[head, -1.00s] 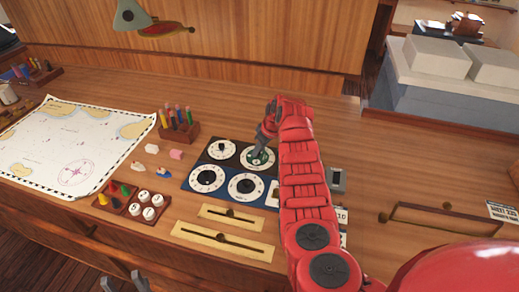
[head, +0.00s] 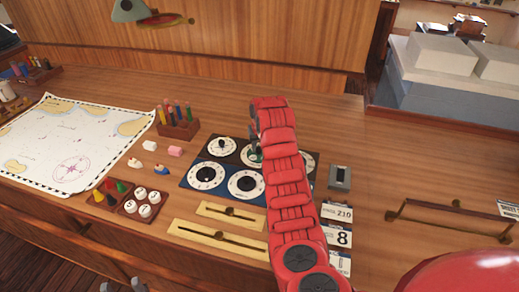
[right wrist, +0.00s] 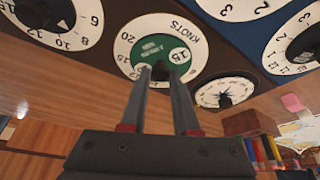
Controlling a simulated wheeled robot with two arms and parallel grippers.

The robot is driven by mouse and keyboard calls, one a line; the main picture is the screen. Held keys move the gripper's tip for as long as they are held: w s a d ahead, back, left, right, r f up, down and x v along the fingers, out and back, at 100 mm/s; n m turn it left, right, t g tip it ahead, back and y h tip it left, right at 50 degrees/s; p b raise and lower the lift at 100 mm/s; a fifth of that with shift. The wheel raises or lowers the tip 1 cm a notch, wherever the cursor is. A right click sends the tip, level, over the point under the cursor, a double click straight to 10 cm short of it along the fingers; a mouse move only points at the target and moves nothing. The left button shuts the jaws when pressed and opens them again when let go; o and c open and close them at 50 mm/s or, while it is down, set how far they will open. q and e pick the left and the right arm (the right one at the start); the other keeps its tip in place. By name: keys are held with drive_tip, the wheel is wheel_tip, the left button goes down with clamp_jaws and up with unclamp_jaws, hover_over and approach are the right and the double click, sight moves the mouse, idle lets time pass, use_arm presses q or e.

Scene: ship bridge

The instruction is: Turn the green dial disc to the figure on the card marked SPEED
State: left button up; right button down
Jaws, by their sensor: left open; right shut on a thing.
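In the head view my right gripper (head: 256,146) hides most of this dial. Cards lie right of my right arm: one reads 210 (head: 338,214), one reads 8 (head: 338,237), and a lower one (head: 338,262) is partly covered. I cannot read SPEED on any. My left gripper (head: 122,285) is open at the bottom edge, away from the dials.
Other dials surround the green one, including a white one (head: 246,184) on a blue plate. Brass slider plates (head: 218,238) lie in front. A pen block (head: 178,124), chart (head: 70,145), small grey box (head: 340,177) and brass handle (head: 450,213) are nearby.

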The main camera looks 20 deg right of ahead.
drive_tip(key=shift+w+r, duration=0.1)
drive_tip(key=shift+r, duration=0.05)
idle(0.3)
drive_tip(key=c, duration=0.7)
unclamp_jaws()
drive_tip(key=shift+o, duration=0.2)
drive_tip(key=shift+s+r+b, duration=0.2)
drive_tip(key=shift+r+b, duration=0.15)
drive_tip(key=shift+r, duration=0.05)
drive_tip(key=v, duration=1.6)
drive_tip(key=shift+s+a, duration=0.15)
drive_tip(key=shift+a, duration=0.05)
drive_tip(key=shift+r, duration=0.15)
